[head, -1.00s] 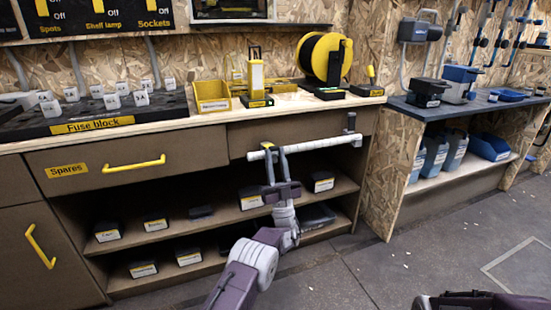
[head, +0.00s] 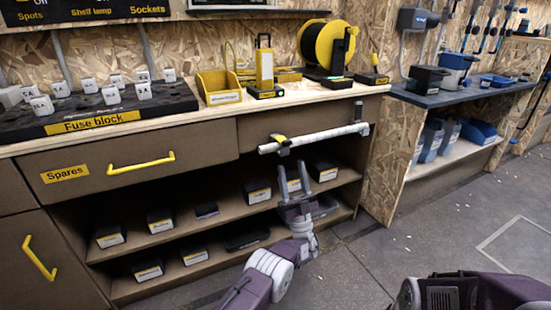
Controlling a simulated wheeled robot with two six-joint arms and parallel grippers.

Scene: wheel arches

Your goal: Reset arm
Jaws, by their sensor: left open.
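My left gripper (head: 293,167) is open and empty. Its two fingers point up, just below the white bar handle (head: 322,135) on the front of the right drawer (head: 262,127), and in front of the open shelves. I see a gap between the fingertips and the bar. The bar has a yellow and black piece at its left end and a dark bracket at its right end. A part of my right arm (head: 475,292) shows at the bottom right. My right gripper is not in view.
The Spares drawer (head: 140,160) with a yellow handle is shut at left. Several dark boxes stand on the shelves (head: 225,215). The counter holds the fuse block (head: 95,112), a yellow bin (head: 217,87) and a cable reel (head: 327,48). The floor at right (head: 440,225) is clear.

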